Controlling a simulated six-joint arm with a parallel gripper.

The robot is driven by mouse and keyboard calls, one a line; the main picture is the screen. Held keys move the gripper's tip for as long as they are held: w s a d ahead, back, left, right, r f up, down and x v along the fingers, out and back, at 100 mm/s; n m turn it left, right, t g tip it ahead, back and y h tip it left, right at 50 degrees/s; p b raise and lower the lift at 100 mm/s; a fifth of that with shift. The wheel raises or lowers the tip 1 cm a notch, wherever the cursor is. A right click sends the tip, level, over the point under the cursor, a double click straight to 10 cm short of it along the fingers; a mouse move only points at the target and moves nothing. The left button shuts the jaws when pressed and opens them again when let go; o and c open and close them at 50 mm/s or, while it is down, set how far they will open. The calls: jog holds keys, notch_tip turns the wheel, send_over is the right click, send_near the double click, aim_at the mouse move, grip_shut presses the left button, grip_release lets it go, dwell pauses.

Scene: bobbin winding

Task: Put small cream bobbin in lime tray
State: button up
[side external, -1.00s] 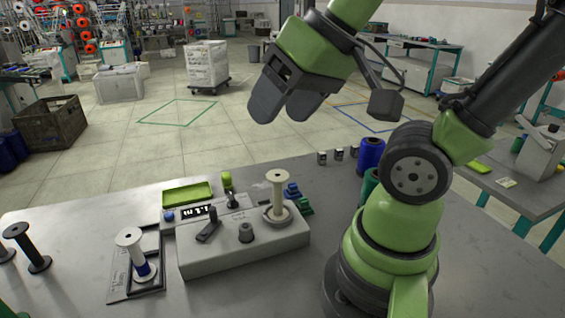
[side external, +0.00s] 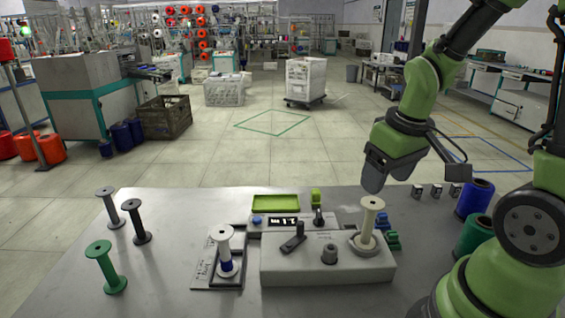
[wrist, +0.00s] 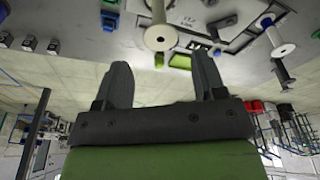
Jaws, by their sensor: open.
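The cream bobbin (side external: 370,224) stands upright on the right end of the grey winder (side external: 325,272); it also shows in the wrist view (wrist: 160,36). The lime tray (side external: 275,210) lies on the table behind the winder's left part, and in the wrist view a lime patch (wrist: 180,61) shows just beyond the fingertips. My gripper (side external: 376,176) is open and empty, above and close to the cream bobbin in the side view, with no visible contact. In the wrist view its two fingers (wrist: 162,68) are apart with nothing between them.
A white bobbin with blue thread (side external: 226,254) stands on a dark-framed plate (side external: 203,272) left of the winder. Grey, black and green bobbins (side external: 105,268) stand further left. Blue and green spools (side external: 474,198) stand at the right.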

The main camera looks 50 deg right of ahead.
aim_at(374, 203)
jog(key=shift+x, duration=3.1)
jog(key=shift+s+r, duration=0.1)
jog(key=c, duration=0.6)
jog(key=shift+w+v, duration=0.25)
jog(key=shift+v, duration=1)
jog(key=shift+w+v, duration=0.25)
jog(key=shift+v, duration=0.95)
jog(key=shift+c, duration=0.2)
jog(key=shift+w+d+r, duration=0.1)
jog(key=shift+d+r, duration=0.05)
jog(key=w+d, duration=0.3)
jog(key=w, duration=1.2)
jog(key=w+a+f, duration=0.1)
jog(key=w+f, duration=0.6)
jog(key=w, duration=0.4)
jog(key=shift+a+f, duration=0.25)
jog(key=shift+f, duration=0.05)
